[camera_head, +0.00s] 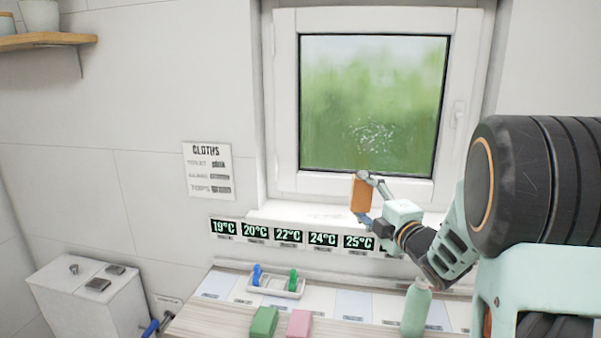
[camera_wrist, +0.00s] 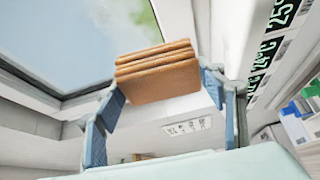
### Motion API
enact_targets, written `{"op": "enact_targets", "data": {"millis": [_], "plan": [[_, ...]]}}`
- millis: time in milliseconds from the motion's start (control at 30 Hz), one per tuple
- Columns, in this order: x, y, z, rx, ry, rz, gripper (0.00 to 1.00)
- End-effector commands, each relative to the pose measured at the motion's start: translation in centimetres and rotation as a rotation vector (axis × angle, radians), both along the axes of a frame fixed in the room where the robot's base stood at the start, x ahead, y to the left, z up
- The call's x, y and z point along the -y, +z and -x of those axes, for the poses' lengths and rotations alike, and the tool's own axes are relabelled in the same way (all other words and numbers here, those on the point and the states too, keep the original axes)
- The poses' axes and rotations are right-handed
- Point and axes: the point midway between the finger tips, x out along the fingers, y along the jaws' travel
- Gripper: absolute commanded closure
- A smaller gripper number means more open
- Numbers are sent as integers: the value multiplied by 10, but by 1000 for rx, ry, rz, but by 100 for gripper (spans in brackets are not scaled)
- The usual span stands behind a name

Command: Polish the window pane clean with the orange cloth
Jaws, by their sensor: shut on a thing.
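The window pane (camera_head: 350,80) shows green blur behind it, with a patch of white specks (camera_head: 371,137) low on its right half. The pane also fills the upper left of the wrist view (camera_wrist: 65,40). The orange cloth (camera_head: 361,195) is a folded block and shows with stacked layers in the wrist view (camera_wrist: 158,75). My gripper (camera_head: 366,198) is shut on the cloth, with a finger on each side of it. It holds the cloth in front of the lower window frame, below the specks. I cannot tell whether the cloth touches anything behind it.
A row of temperature labels (camera_head: 288,236) runs under the sill. On the counter below stand a white tray (camera_head: 276,288) with blue and green items, a green block (camera_head: 264,322), a pink block (camera_head: 299,323) and a green bottle (camera_head: 416,309). A window handle (camera_head: 458,114) is at right.

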Motion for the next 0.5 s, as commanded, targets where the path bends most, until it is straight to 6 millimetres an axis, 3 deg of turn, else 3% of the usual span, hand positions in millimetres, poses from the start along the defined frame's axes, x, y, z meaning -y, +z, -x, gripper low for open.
{"op": "enact_targets", "data": {"millis": [33, 200, 500], "plan": [[-11, -18, 2, -14, 0, -4, 55], [-27, -71, 17, -13, -55, 0, 55], [-30, -142, 64, -11, -202, 4, 55]]}}
